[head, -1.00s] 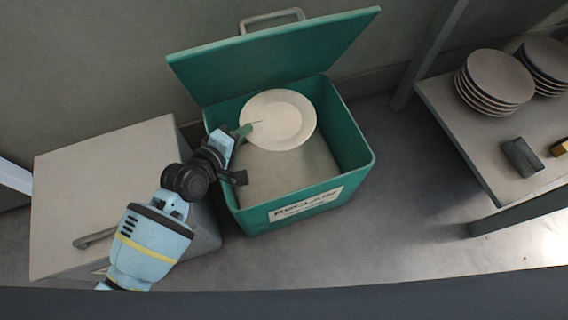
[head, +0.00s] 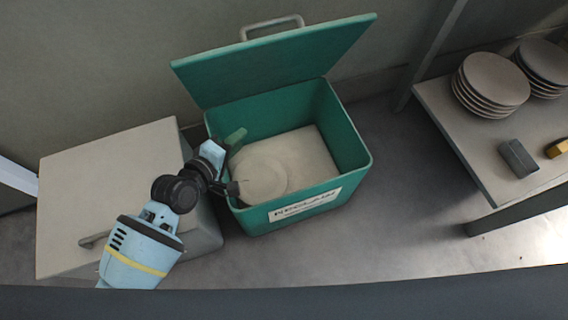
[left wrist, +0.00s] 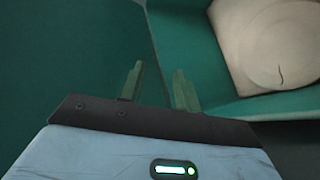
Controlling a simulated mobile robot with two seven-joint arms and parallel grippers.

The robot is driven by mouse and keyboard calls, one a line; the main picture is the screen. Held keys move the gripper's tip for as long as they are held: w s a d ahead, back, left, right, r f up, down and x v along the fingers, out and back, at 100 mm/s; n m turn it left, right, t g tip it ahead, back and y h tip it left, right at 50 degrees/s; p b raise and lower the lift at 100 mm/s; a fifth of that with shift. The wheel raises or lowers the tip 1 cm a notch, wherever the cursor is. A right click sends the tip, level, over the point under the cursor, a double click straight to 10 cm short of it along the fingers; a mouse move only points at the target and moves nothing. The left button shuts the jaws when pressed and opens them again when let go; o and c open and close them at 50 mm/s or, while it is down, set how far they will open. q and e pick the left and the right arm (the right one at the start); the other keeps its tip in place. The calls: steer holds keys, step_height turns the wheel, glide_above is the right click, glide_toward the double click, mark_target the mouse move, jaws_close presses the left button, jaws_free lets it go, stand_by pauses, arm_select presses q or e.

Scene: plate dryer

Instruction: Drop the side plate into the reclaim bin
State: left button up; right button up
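The side plate (head: 263,174) is pale and round and lies low inside the green reclaim bin (head: 355,160), on its light floor. The bin's hinged lid (head: 275,62) stands open at the back. My left gripper (head: 236,160) is over the bin's left side, with its green fingers apart and nothing between them. In the left wrist view the plate (left wrist: 275,45) shows at the upper right, clear of the fingers (left wrist: 157,85), and a thin dark mark is on it. My right gripper is not in view.
A light grey cabinet (head: 110,180) with a handle stands left of the bin. At right, a table (head: 470,140) holds stacks of plates (head: 490,82), a dark grey block (head: 517,158) and a yellow one (head: 557,148). Floor between bin and table is clear.

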arm_select(q)
steer(key=shift+p+v, duration=0.7)
steer(key=shift+v, duration=1.5)
